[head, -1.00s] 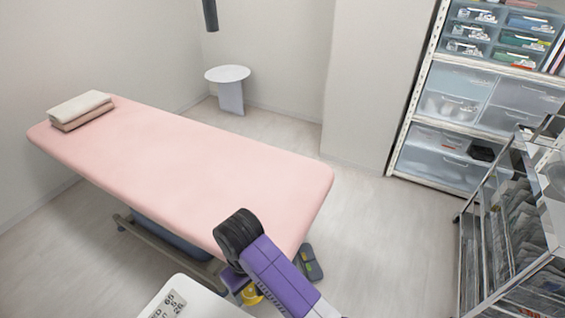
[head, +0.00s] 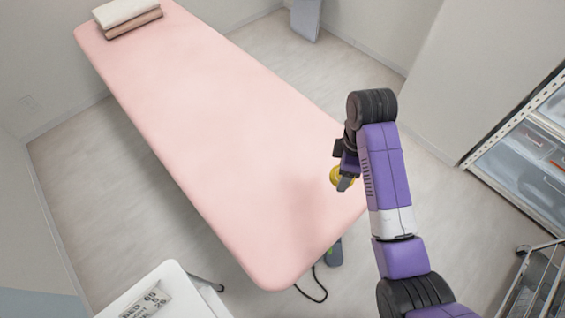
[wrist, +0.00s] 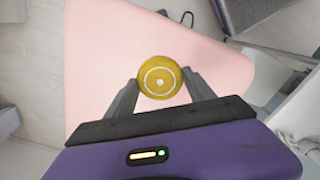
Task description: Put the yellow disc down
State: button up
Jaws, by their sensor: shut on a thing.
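The yellow disc (wrist: 160,77) is held between the two fingers of my gripper (wrist: 160,84) in the wrist view. It is round, with a pale ring and a centre dot on its face. In the head view the yellow disc (head: 340,176) shows partly behind my gripper (head: 345,182), over the near right part of the pink bed (head: 220,130). My gripper is shut on the disc. In the wrist view the pink bed top (wrist: 100,60) lies behind the disc. The height of the disc above the bed is hard to tell.
Folded towels (head: 128,17) lie at the bed's far end; the rest of the bed top is clear. A white table with a bed label (head: 148,300) stands at the front left. Shelving (head: 530,160) and a metal cart (head: 540,285) are at the right.

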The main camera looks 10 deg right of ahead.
jog(key=n, duration=0.1)
jog(key=w+r+n, duration=0.1)
jog(key=n, duration=0.1)
jog(key=shift+w+r+n, duration=0.25)
jog(key=shift+w+n, duration=0.05)
jog(key=shift+n, duration=0.1)
jog(key=n, duration=0.1)
jog(key=w+r+n, duration=0.1)
jog(key=shift+n, duration=0.4)
jog(key=b, duration=0.5)
send_over(329, 196)
notch_tip(329, 196, down, 16)
jog(key=shift+d+r, duration=0.1)
jog(key=shift+r, duration=0.1)
jog(key=shift+f, duration=2.25)
jog(key=shift+f, duration=0.2)
jog(key=o, duration=1.4)
